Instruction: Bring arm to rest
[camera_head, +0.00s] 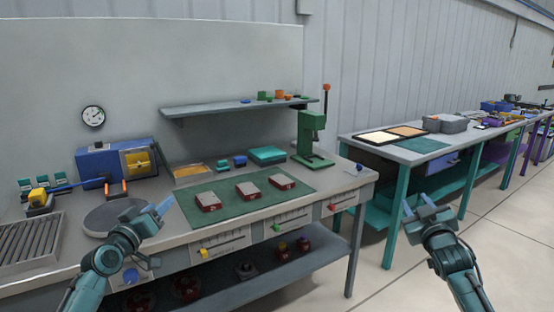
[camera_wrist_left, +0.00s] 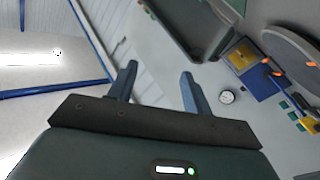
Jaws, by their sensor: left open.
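My left gripper (camera_head: 158,209) is raised in front of the workbench's left part, over the round grey plate in the picture. In the left wrist view the left gripper (camera_wrist_left: 158,78) has its two blue fingers well apart with nothing between them. My right gripper (camera_head: 418,208) is raised at the right, in front of the gap between the benches and the floor. Its fingers look apart, and I see nothing held in it.
The workbench (camera_head: 340,182) carries a green mat (camera_head: 226,206) with three red-and-grey blocks. A green press (camera_head: 312,140), a blue box (camera_head: 112,162), a round plate (camera_head: 106,216) and a roller conveyor (camera_head: 28,242) stand around it. Floor (camera_head: 380,292) is open at right.

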